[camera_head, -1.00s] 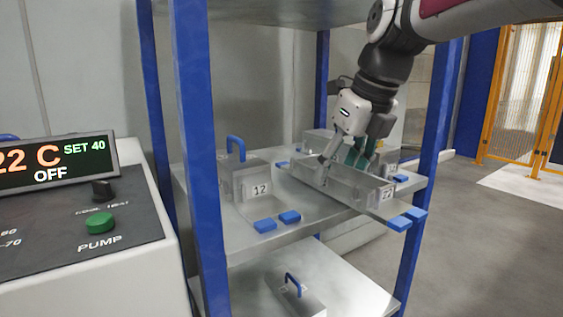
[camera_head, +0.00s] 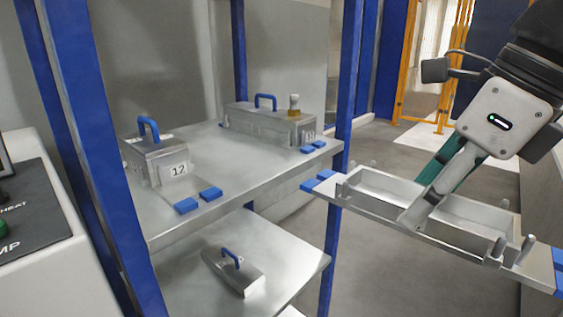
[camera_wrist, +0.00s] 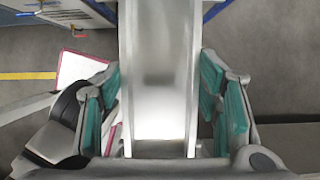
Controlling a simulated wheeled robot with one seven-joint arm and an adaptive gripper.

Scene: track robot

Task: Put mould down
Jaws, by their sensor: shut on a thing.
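The mould (camera_head: 470,210) is an open, two-section metal tray on a flat plate with blue tabs at its ends. It is held in the air to the right of the blue-framed shelf, its left end close to the shelf's right post. My gripper (camera_head: 436,188) is shut on the mould's middle, with teal-padded fingers on either side. In the wrist view, the mould's smooth metal channel (camera_wrist: 160,75) runs between the teal finger pads. Nothing visible supports the mould from below.
The upper shelf (camera_head: 255,168) has bare room at its front and middle. A lidded box labelled 12 (camera_head: 155,158) stands at its left, and a longer handled box (camera_head: 265,127) at its back. A wedge-shaped handled piece (camera_head: 235,272) lies on the lower shelf. Open floor lies right.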

